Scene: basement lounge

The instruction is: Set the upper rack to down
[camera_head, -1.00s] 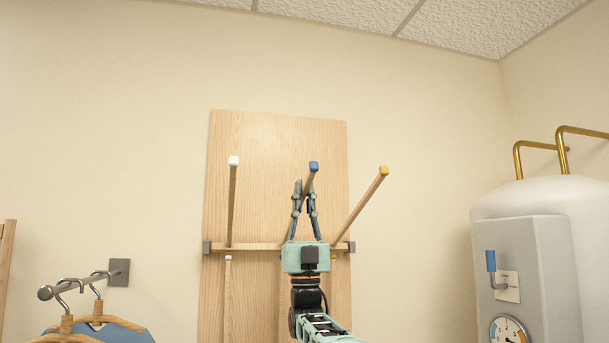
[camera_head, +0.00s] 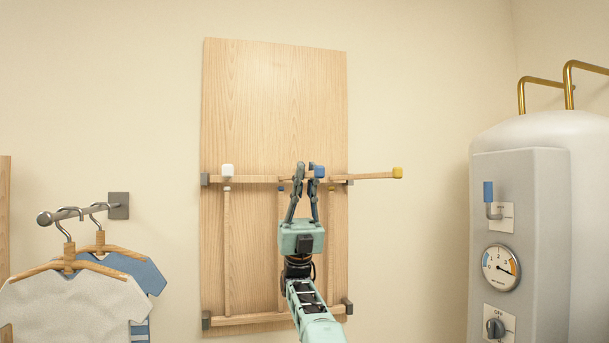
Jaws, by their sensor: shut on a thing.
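The upper rack is a wooden crossbar (camera_head: 255,179) on a tall wooden panel (camera_head: 272,100), with rods that end in white (camera_head: 227,170), blue (camera_head: 319,171) and yellow (camera_head: 397,173) tips. The white and blue rods point out toward me, strongly foreshortened. The yellow rod (camera_head: 362,176) reaches right, about level in the picture. My gripper (camera_head: 309,172) is in front of the panel, its fingers shut on the blue-tipped rod near its end. The fingers hide most of that rod.
A lower rack (camera_head: 265,320) has its rods upright along the panel, their tips just below the upper crossbar. Shirts on hangers (camera_head: 80,295) hang from a wall rod at left. A white boiler (camera_head: 545,140) with a dial and switches stands at right.

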